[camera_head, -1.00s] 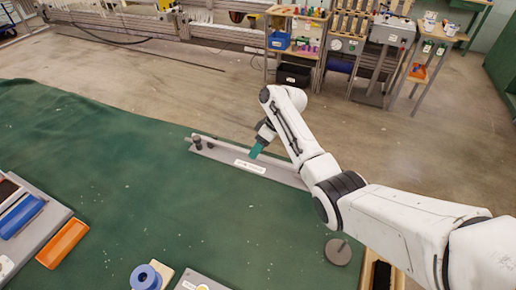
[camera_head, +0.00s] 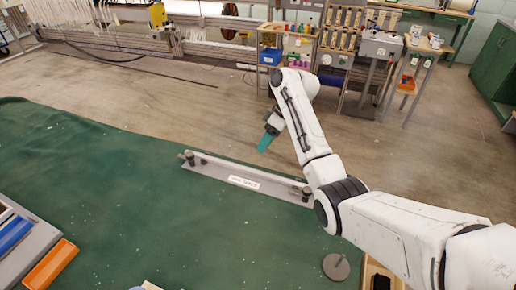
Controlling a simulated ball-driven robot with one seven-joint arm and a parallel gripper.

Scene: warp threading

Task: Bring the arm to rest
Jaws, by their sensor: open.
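My gripper (camera_head: 264,143) has teal fingers and hangs at the end of my white arm. It is above the far edge of the green-covered table (camera_head: 120,200), close to a grey rail (camera_head: 215,176). The gap between the fingers is too small to make out, and nothing shows held in them. The rail has a white label (camera_head: 244,182) and dark pegs at both ends. The gripper looks apart from the rail.
An orange tray (camera_head: 50,264) and a blue tray (camera_head: 14,234) lie at the lower left. A round grey disc with a pin (camera_head: 336,266) stands at the lower right. The middle of the table is clear. A wooden shelf (camera_head: 285,45) stands behind.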

